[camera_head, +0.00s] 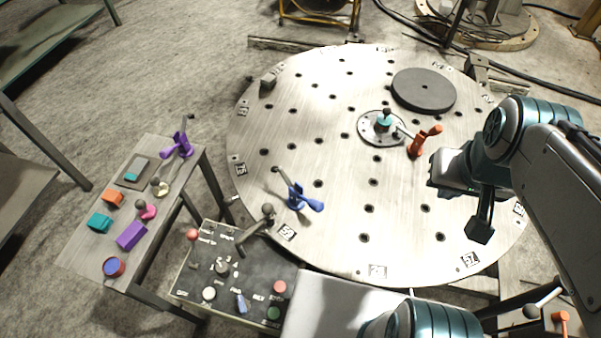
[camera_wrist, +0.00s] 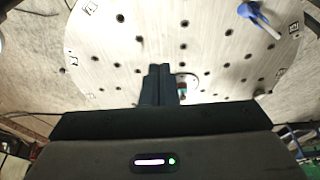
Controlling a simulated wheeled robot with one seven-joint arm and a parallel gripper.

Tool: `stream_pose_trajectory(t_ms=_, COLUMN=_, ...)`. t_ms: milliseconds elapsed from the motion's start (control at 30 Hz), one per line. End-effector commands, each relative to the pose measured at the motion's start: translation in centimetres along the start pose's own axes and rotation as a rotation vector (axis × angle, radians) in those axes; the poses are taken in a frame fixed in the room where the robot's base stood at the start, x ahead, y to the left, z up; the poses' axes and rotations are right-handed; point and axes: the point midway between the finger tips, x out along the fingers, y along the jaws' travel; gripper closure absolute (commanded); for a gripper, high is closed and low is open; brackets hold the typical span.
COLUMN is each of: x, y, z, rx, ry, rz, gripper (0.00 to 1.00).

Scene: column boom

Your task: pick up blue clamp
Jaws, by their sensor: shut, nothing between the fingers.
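The blue clamp (camera_head: 299,196) stands on the round metal table (camera_head: 335,235), near its front left edge, with a dark-tipped lever reaching up and left. It also shows in the wrist view (camera_wrist: 252,14) at the top right, partly cut off by the frame edge. My gripper (camera_head: 478,230) is above the right part of the table, well to the right of the blue clamp and apart from it. In the wrist view my fingers (camera_wrist: 158,86) are together with nothing between them.
An orange clamp (camera_head: 424,140) and a hub with a teal knob (camera_head: 383,124) stand between the table's centre and my arm. A dark disc (camera_head: 423,90) lies behind. A control panel (camera_head: 235,273) with a lever is at the front. A side bench (camera_head: 85,250) holds a purple clamp (camera_head: 178,146) and small parts.

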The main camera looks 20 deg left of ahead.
Motion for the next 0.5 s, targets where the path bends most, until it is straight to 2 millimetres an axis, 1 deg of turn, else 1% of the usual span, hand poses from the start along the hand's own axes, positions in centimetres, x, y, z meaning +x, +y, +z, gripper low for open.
stream_pose_trajectory(t_ms=467, x=0.0, y=0.0, z=0.0, rx=0.0, ry=0.0, rz=0.0, gripper=1.0)
stream_pose_trajectory(t_ms=500, x=0.0, y=0.0, z=0.0, rx=0.0, ry=0.0, rz=0.0, gripper=0.97)
